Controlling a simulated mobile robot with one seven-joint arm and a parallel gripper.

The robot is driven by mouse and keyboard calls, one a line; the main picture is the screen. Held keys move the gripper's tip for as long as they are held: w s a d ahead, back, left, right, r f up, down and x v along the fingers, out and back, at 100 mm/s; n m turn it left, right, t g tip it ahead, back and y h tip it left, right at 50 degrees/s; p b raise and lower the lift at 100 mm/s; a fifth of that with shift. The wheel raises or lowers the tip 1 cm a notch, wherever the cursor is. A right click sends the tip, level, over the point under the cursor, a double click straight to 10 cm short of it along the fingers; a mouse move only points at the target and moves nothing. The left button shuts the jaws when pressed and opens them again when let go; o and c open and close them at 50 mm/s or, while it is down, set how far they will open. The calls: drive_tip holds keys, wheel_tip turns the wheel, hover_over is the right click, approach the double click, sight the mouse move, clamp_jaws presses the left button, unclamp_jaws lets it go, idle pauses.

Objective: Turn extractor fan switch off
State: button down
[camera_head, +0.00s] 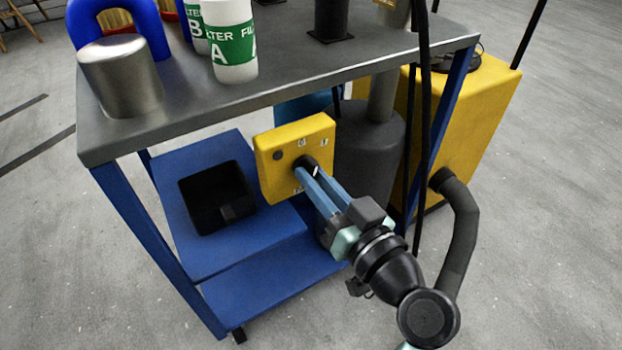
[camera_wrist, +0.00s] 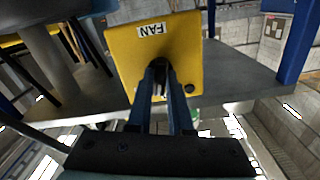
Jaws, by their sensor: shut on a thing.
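The fan switch is a yellow box (camera_head: 270,166) fixed under the front of a grey-topped cart. It has a dark rotary knob (camera_head: 306,163) on its face, and small white labels around the knob. In the wrist view the yellow box (camera_wrist: 190,52) carries a "FAN" label that appears upside down. My gripper (camera_head: 307,172) reaches the box from the lower right, and its two blue fingers are shut on the knob. In the wrist view my gripper (camera_wrist: 160,72) hides most of the knob, so its pointer position cannot be read.
The cart's grey top (camera_head: 290,85) holds white filter canisters (camera_head: 230,45), a metal cylinder (camera_head: 120,75) and a blue arch (camera_head: 118,25). A black bin (camera_head: 216,197) sits on the blue shelf (camera_head: 190,255). A yellow machine (camera_head: 475,120) with a black hose (camera_head: 458,215) stands at right.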

drive_tip(key=shift+n+b, duration=1.6)
drive_tip(key=shift+b, duration=0.4)
drive_tip(key=c, duration=0.6)
unclamp_jaws()
drive_tip(key=shift+c, duration=0.2)
drive_tip(key=b+v, duration=0.1)
drive_tip(key=v, duration=0.8)
